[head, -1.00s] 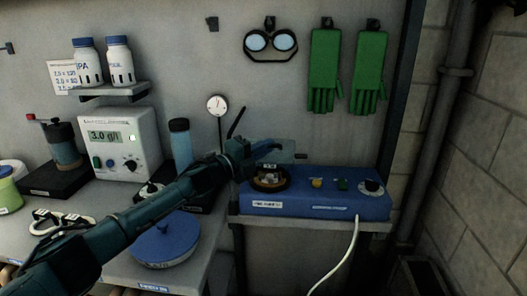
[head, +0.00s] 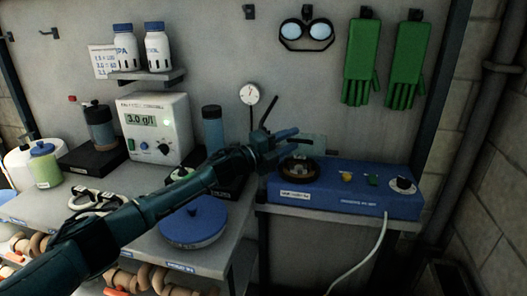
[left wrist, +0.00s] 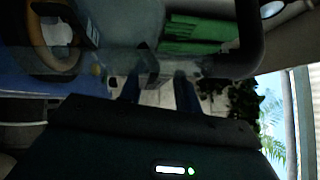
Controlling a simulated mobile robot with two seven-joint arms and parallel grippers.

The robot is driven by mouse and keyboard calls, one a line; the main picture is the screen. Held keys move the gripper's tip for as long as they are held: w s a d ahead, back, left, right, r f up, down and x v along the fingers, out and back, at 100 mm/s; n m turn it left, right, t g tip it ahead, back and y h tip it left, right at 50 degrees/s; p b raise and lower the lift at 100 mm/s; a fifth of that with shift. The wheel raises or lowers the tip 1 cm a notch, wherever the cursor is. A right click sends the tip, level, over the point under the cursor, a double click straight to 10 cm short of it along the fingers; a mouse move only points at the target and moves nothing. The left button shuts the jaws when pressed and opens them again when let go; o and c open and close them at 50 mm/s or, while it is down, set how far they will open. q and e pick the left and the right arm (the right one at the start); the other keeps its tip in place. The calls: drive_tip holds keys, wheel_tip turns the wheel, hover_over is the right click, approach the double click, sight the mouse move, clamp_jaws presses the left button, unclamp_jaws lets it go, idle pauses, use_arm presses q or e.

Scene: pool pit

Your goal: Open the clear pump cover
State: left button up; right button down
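The clear pump cover (head: 314,147) is a faint see-through panel standing raised above the dark round pump head (head: 298,169) on the blue pump box (head: 345,199). My left gripper (head: 293,137) is at the cover's upper left in the head view, its fingers pointing right. In the left wrist view, its two fingers (left wrist: 159,92) stand apart, with a small dark piece just beyond them that I cannot identify. I cannot tell whether the fingers touch the cover. The pump head's ring also shows in the left wrist view (left wrist: 37,63). My right gripper is out of view.
Green gloves (head: 371,58) and goggles (head: 307,32) hang on the wall behind. A blue bottle (head: 212,128) and a meter (head: 155,128) stand left of the pump. A blue-lidded pan (head: 193,220) lies below my left arm. A white cable (head: 366,262) hangs from the box.

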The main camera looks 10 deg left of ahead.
use_arm(q)
drive_tip(key=b+v, duration=0.1)
drive_tip(key=v, duration=1)
drive_tip(key=shift+r, duration=0.25)
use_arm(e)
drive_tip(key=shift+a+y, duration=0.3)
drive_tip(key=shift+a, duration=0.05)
use_arm(q)
drive_tip(key=shift+s+a, duration=0.1)
